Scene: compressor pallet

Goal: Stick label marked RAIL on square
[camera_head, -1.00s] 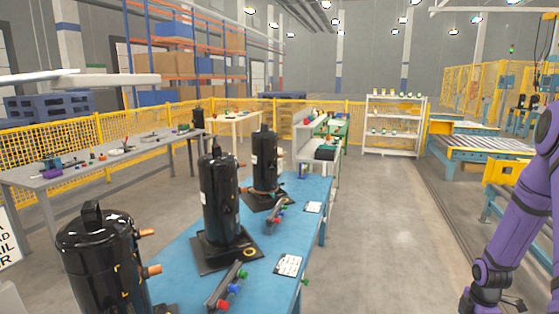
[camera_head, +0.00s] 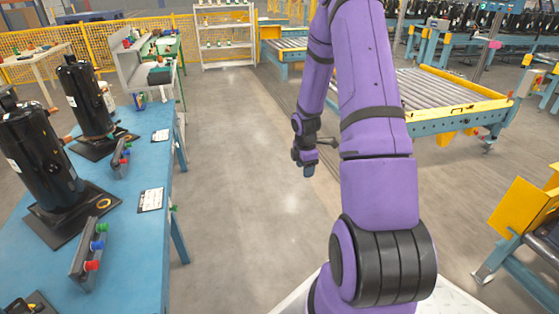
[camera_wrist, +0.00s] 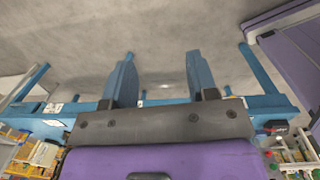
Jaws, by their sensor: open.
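Two white cards with small dark marks lie on the right edge of the blue table: a near card (camera_head: 151,199) and a far card (camera_head: 160,135) in the head view. Their print is too small to read, so I cannot tell which label says RAIL. I cannot make out the square. My gripper (camera_wrist: 161,57) shows in the wrist view with its two blue fingers wide apart and nothing between them. In the head view my arm hangs over the open floor, to the right of the table and apart from it.
Black compressors (camera_head: 45,165) on dark base plates stand on the blue table (camera_head: 130,245). Bars with coloured knobs (camera_head: 90,252) lie beside them. A roller conveyor (camera_head: 440,98) stands at right. A white shelf (camera_head: 226,40) is at the back. The floor aisle between is clear.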

